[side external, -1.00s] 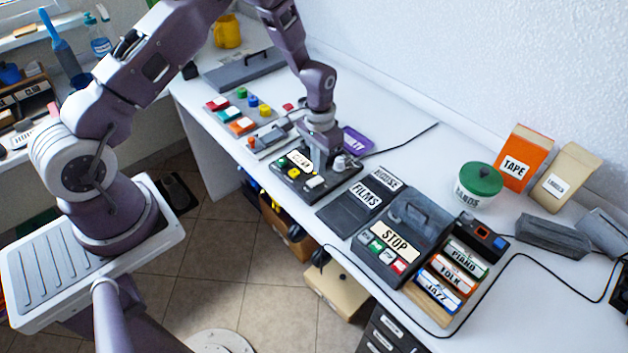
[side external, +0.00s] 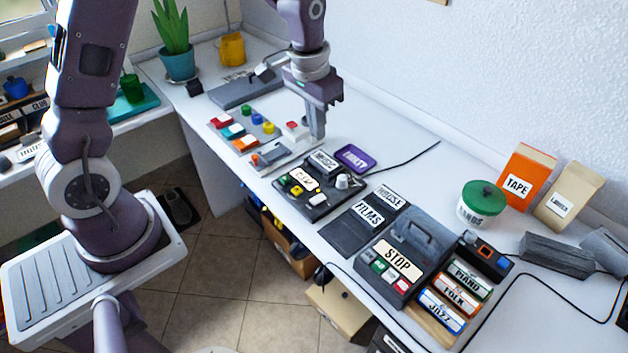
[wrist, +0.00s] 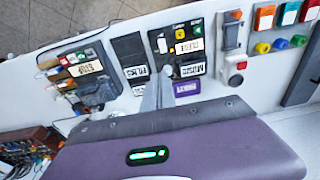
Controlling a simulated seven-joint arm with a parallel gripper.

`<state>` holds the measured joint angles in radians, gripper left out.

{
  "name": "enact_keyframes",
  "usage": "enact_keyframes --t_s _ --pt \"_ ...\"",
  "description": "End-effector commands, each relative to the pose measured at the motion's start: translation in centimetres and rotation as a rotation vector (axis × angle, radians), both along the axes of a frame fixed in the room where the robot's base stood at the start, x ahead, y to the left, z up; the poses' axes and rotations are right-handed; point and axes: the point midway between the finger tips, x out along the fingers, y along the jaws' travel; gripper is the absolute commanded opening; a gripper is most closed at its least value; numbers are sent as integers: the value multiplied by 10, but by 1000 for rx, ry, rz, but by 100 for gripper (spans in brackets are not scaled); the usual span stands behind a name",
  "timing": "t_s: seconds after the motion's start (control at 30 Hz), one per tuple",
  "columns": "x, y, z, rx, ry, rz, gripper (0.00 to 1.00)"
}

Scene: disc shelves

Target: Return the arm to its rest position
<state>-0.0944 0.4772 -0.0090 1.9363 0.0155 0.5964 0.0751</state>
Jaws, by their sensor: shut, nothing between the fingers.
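My gripper (side external: 318,132) is shut and empty. It hangs fingers down in the air above the white desk in the side external view, behind the small black device (side external: 318,190) with a white label, coloured buttons and a knob. In the wrist view the closed fingers (wrist: 158,78) point toward that device (wrist: 185,48). My upper arm stands raised at the left of the side external view.
A purple labelled plate (side external: 356,158) lies beside the device. A recorder marked STOP (side external: 398,262), labelled cassettes (side external: 450,290), a green-lidded tub (side external: 482,204) and a TAPE box (side external: 520,182) stand to the right. Coloured buttons (side external: 243,128) sit to the left. A black cable crosses the desk.

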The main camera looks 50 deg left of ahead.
Motion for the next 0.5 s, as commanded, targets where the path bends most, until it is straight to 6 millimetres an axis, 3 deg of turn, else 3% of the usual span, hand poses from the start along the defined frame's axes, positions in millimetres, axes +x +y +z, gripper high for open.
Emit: enact_keyframes --t_s 0.03,0.1,0.2,0.3,0.4,0.5 --pt "-18 -6 38 3 -48 -3 0" --pt "-52 -13 81 5 -102 -2 0" --pt "-109 -22 127 4 -180 -2 0" --pt "-165 -29 150 -1 -253 -2 0" --pt "-209 -33 155 -8 -310 -3 0" --pt "-236 -35 153 -13 -344 -3 0"
